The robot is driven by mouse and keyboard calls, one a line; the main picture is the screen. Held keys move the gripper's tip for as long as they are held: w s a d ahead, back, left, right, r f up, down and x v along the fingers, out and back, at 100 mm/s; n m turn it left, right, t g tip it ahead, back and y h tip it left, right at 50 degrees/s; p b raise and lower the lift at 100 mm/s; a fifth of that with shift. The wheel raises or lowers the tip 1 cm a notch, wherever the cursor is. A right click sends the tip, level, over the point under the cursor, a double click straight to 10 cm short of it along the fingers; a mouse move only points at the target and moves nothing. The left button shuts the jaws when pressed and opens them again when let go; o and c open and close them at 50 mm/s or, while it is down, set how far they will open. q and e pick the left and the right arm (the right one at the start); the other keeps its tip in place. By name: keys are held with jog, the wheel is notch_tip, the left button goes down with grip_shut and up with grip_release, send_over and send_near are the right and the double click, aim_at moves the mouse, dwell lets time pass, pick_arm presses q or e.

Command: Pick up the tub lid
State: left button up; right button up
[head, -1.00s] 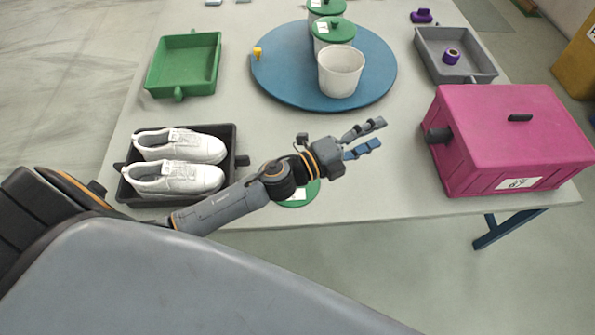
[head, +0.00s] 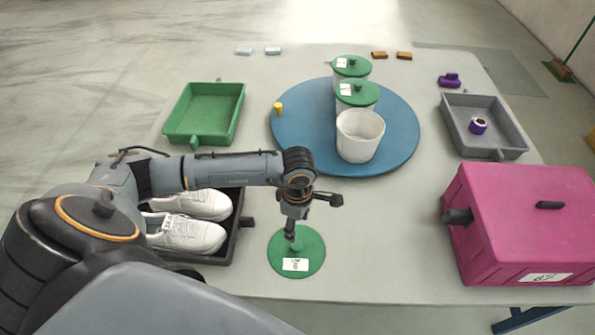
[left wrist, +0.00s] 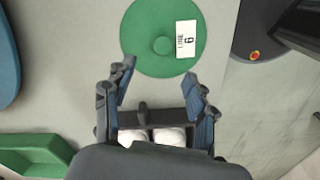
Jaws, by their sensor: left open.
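The tub lid (head: 312,262) is a green disc with a small knob and a white label, lying flat on the table near its front edge. It also shows in the left wrist view (left wrist: 147,22), with its knob and label in sight. My left gripper (head: 291,240) points down over the lid's knob in the head view, partly hiding it. In the left wrist view my left gripper (left wrist: 160,88) is open, its blue-padded fingers apart with nothing between them. The open tub (head: 360,137) is white and stands on the blue turntable. My right gripper is not in view.
A black tray with white shoes (head: 190,235) stands left of the lid, below my left arm. A pink box (head: 520,225) stands at the right. The blue turntable (head: 300,140) also holds two lidded tubs and a yellow piece. Green (head: 182,140) and grey (head: 515,150) trays flank it.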

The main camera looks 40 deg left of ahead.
pick_arm(q)
send_over(296, 245)
jog(key=f, duration=0.4)
jog(key=shift+w+f, duration=0.25)
jog(key=shift+f, duration=0.15)
jog(key=shift+s+d+f+p, duration=0.15)
jog(key=shift+f+p, duration=0.1)
jog(key=shift+f, duration=1.1)
jog(key=shift+s+a+f+p, duration=0.1)
jog(key=shift+f+p, duration=0.15)
jog(key=shift+f, duration=1.05)
grip_shut()
